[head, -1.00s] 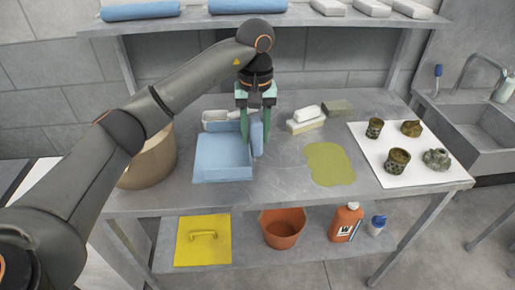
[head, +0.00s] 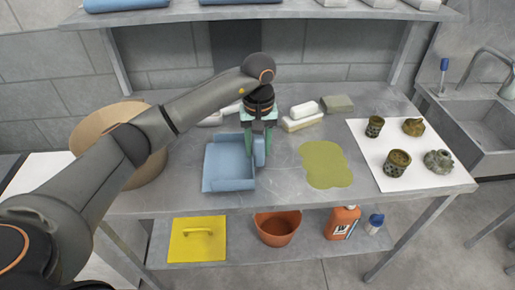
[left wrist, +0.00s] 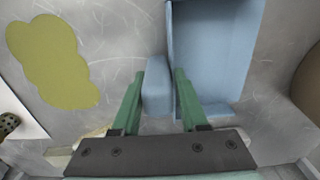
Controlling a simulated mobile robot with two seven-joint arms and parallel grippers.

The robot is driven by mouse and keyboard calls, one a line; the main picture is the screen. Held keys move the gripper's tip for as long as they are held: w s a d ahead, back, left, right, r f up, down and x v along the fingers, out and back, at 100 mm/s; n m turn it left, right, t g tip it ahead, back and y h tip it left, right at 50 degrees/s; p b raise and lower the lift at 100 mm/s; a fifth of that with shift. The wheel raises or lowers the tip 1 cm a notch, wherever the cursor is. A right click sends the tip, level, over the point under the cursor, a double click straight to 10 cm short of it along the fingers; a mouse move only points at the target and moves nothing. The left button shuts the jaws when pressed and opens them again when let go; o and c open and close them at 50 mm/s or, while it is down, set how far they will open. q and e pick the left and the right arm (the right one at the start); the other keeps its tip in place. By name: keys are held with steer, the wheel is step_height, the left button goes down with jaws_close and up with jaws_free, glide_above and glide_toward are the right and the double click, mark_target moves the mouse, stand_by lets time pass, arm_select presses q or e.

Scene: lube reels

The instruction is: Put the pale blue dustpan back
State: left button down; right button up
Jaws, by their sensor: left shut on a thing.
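The pale blue dustpan (head: 229,165) is over the left-middle of the grey worktop, its open tray facing up. In the left wrist view, the dustpan (left wrist: 213,50) fills the upper right. Its blue handle block (left wrist: 157,86) sits between the two green fingers. My left gripper (head: 256,150) points down at the dustpan's right side and is shut on this handle. In the left wrist view, the gripper (left wrist: 160,88) has a finger on each side of the handle. I cannot tell whether the dustpan touches the worktop. My right gripper is not in view.
A tan round bin (head: 105,125) stands left. White and grey blocks (head: 304,109) lie behind the gripper. An olive patch (head: 326,165) and a white mat (head: 372,154) with pottery lie right. Below are a yellow panel (head: 198,250), orange pot (head: 277,238) and orange bottle (head: 342,222).

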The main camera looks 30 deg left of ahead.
arm_select(q)
steer(key=shift+f, duration=0.6)
steer(key=shift+f, duration=0.2)
steer(key=shift+c, duration=2.2)
jaws_free()
step_height(320, 180, up, 12)
steer(key=shift+r+b, duration=0.2)
steer(key=shift+b, duration=0.2)
